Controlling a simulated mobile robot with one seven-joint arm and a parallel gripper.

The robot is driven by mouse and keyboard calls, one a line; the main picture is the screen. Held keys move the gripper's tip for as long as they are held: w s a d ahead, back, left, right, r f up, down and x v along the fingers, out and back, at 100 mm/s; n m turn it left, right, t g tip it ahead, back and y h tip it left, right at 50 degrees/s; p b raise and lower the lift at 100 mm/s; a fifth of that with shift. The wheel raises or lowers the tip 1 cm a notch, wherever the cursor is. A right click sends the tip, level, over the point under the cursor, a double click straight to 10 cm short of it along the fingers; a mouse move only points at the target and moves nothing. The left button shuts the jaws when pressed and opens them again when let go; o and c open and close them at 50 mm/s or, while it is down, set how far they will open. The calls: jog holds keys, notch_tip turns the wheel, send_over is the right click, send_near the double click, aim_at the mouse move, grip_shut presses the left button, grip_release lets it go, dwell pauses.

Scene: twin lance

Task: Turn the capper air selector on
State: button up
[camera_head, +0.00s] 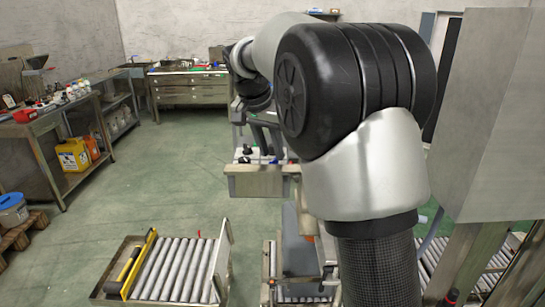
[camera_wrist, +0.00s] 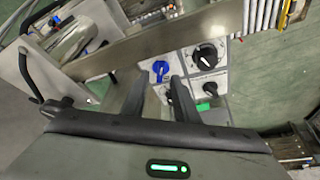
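In the wrist view a light control panel (camera_wrist: 224,77) carries a blue knob (camera_wrist: 160,68), a large black knob (camera_wrist: 207,55), a smaller black knob (camera_wrist: 210,88) and a green button (camera_wrist: 203,106). Another dark knob (camera_wrist: 168,96) is partly hidden by my right finger. My gripper (camera_wrist: 159,82) has its two fingers apart, with nothing held between them. The blue knob appears just beyond the fingertips; I cannot tell if they touch it. The labels are too small to read, so I cannot tell which knob is the capper air selector. The panel (camera_head: 240,158) is partly hidden by my arm in the head view.
A metal beam (camera_wrist: 150,45) runs along the panel's edge. A curved black handle (camera_wrist: 27,72) is left of my gripper. A roller conveyor (camera_head: 175,268) stands at the lower left, a workbench (camera_head: 40,125) farther left. Green floor between them is free.

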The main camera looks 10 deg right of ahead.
aim_at(274, 162)
jog(key=shift+x, duration=1.2)
grip_shut()
